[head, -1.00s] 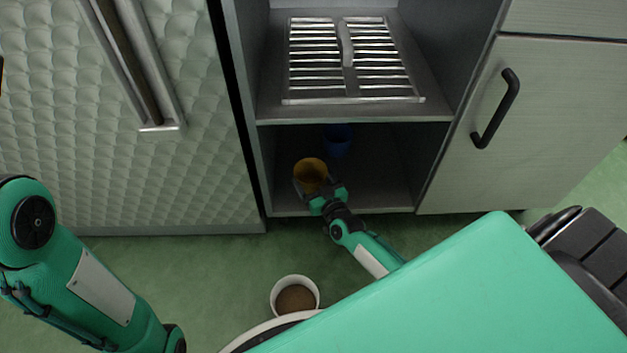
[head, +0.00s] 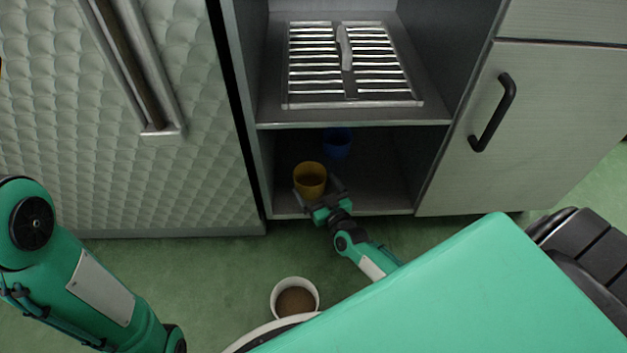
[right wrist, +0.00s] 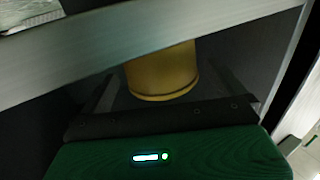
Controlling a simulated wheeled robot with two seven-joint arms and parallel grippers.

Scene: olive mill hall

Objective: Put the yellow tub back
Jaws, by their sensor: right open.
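The yellow tub (head: 309,179) stands upright on the floor of the lower cabinet compartment, near its front left, in the head view. In the right wrist view the yellow tub (right wrist: 162,74) shows beyond the jaws, its upper part hidden by a pale shelf edge. My right gripper (head: 322,196) is open at the near right side of the tub, its fingers apart from each other. I cannot tell whether a finger touches the tub. My left arm is at the left of the head view; its gripper is out of frame.
A blue tub (head: 338,142) stands farther back in the same compartment. The shelf above (head: 352,124) holds a slatted metal rack (head: 300,75). A white pot with brown contents (head: 295,298) stands on the green floor. A black-handled door (head: 560,120) is at the right.

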